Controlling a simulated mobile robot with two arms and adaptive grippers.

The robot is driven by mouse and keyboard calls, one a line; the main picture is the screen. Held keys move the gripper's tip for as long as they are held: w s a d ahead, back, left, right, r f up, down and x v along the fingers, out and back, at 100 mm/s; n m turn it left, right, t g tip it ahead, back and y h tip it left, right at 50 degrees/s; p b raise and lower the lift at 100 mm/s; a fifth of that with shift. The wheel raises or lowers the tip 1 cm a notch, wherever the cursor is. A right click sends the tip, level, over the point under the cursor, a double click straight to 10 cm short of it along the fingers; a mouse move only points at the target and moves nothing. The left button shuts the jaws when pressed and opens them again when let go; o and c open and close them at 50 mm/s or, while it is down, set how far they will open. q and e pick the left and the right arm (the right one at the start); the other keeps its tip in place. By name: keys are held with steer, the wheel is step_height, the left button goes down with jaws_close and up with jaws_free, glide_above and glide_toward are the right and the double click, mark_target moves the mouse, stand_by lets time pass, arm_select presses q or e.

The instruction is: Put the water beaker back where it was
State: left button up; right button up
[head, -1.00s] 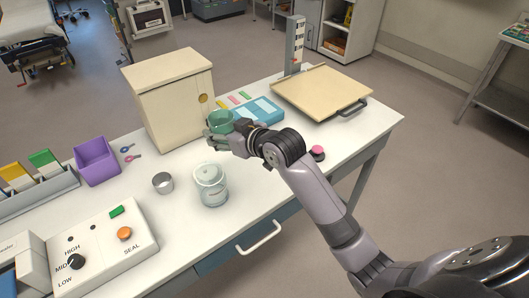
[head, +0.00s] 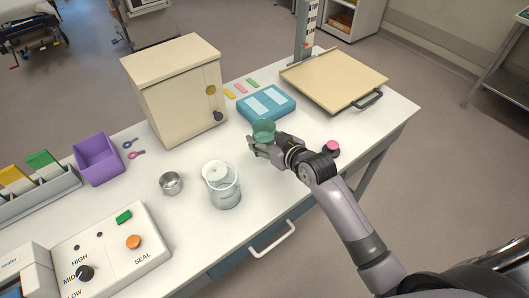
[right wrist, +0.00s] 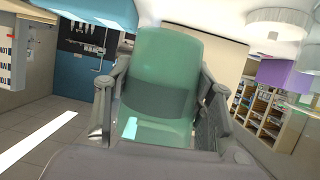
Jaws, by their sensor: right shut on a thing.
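A green see-through beaker (head: 264,131) is in my right gripper (head: 262,146), between the blue case and the lidded clear jar in the head view. In the right wrist view the beaker (right wrist: 166,85) fills the middle, with a finger of my right gripper (right wrist: 160,110) against each side. The gripper is shut on it. The beaker looks about upright in the head view. I cannot tell whether its base touches the table or is held just above. My left gripper is not in view.
A cream cabinet (head: 178,95) with a black knob stands behind left. A blue case (head: 267,103) lies behind the beaker. A pink-topped button (head: 333,147) is right of my gripper. White table (head: 225,140) is bare left of the beaker.

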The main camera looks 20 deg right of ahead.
step_height(320, 180, down, 2)
steer(key=shift+f, duration=0.5)
step_height(320, 180, down, 3)
steer(key=shift+f, duration=0.1)
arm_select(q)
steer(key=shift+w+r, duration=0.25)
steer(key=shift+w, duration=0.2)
arm_select(e)
steer(key=shift+f, duration=0.25)
steer(key=shift+f, duration=0.1)
steer(key=o, duration=0.8)
steer(key=shift+f, duration=0.1)
steer(key=o, duration=0.4)
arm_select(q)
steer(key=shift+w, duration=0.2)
arm_select(e)
steer(key=shift+o, duration=0.2)
